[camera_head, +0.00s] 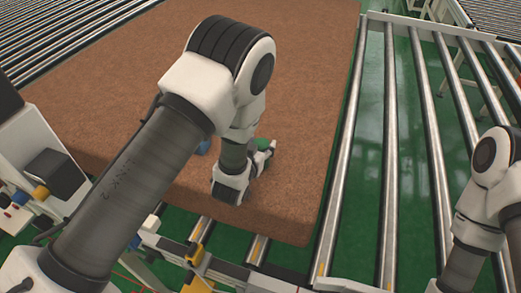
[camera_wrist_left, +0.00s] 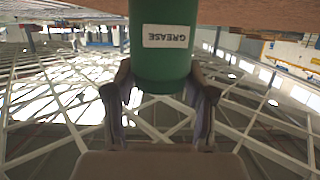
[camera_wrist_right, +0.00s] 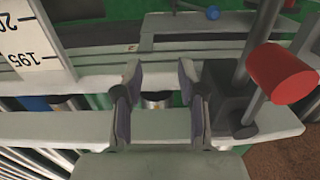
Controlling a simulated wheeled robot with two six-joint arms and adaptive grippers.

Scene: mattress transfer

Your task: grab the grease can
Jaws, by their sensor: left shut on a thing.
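The grease can (camera_wrist_left: 161,62) is a green cylinder with a white GREASE label, which appears upside down in the left wrist view. My left gripper (camera_wrist_left: 164,88) is shut on it, with a finger on each side. In the head view only a small green part of the can (camera_head: 264,144) shows beside my left wrist, at the brown mattress (camera_head: 300,90). My left arm hides much of that area. My right gripper (camera_wrist_right: 158,88) is open and empty. Its fingers are out of the head view.
A blue object (camera_head: 203,147) shows partly behind my left arm. Metal roller conveyors (camera_head: 388,150) run along the mattress's right side. In the right wrist view a red cylinder (camera_wrist_right: 282,73) on a grey fixture stands right of the fingers, and a numbered scale (camera_wrist_right: 32,40) is at left.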

